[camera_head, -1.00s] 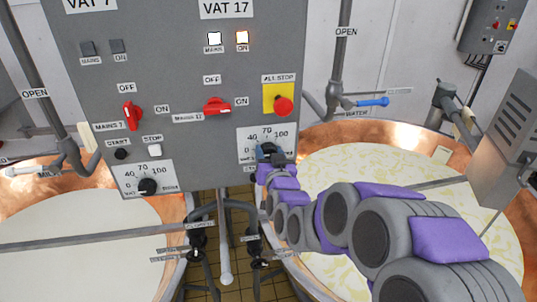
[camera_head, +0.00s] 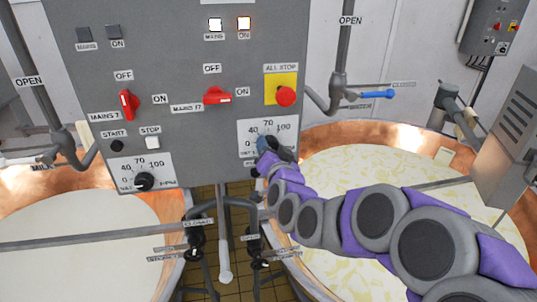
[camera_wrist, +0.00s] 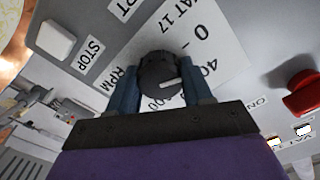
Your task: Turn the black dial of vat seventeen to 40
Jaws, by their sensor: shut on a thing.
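The black dial (camera_wrist: 160,75) of vat 17 sits between my gripper's two blue fingers in the wrist view. My gripper (camera_wrist: 165,90) is shut on it. The dial's white mark points right, roughly toward the 40. The right finger covers part of the scale around 70, so the exact reading is unclear. In the head view, the white scale plate (camera_head: 283,126) shows 40, 70 and 100 on the lower right of the grey panel. My gripper (camera_head: 266,144) covers the dial there.
A red all-stop button (camera_head: 286,96) on a yellow plate is just above the scale. A red mains switch (camera_head: 217,96) is up left. Vat 7's black dial (camera_head: 144,181) is at lower left. A copper vat (camera_head: 400,135) stands behind my arm.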

